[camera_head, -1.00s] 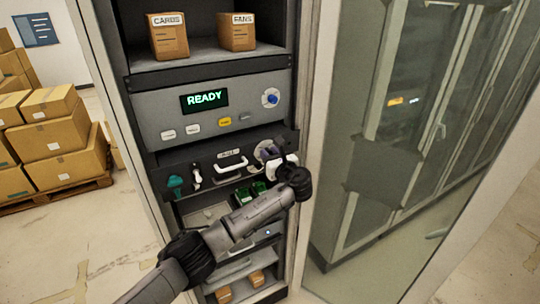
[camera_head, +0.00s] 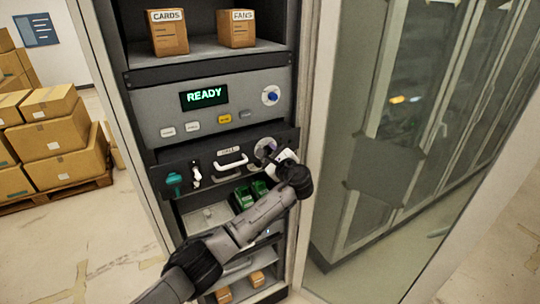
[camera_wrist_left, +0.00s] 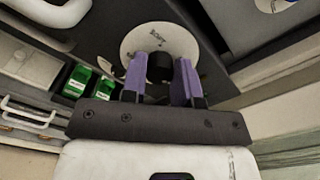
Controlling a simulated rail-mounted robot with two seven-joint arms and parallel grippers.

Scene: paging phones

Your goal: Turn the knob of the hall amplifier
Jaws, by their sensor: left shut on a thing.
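The hall amplifier (camera_head: 210,163) is the dark rack panel below the READY unit, with a label that seems to read HALL and a white handle. At its right end is a white dial plate (camera_head: 264,146). My left gripper (camera_head: 272,153) is at that plate and hides most of the knob in the head view. In the left wrist view the black knob (camera_wrist_left: 160,68) stands out from the white plate (camera_wrist_left: 145,42), between the two purple fingers. The left gripper is shut on the knob. My right gripper is not in view.
The grey READY unit (camera_head: 175,110) with its own blue and white knob (camera_head: 270,95) sits just above. A teal item (camera_head: 173,179) is at the panel's left. Green blocks (camera_head: 243,197) sit below. A glass door (camera_head: 385,130) stands close on the right.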

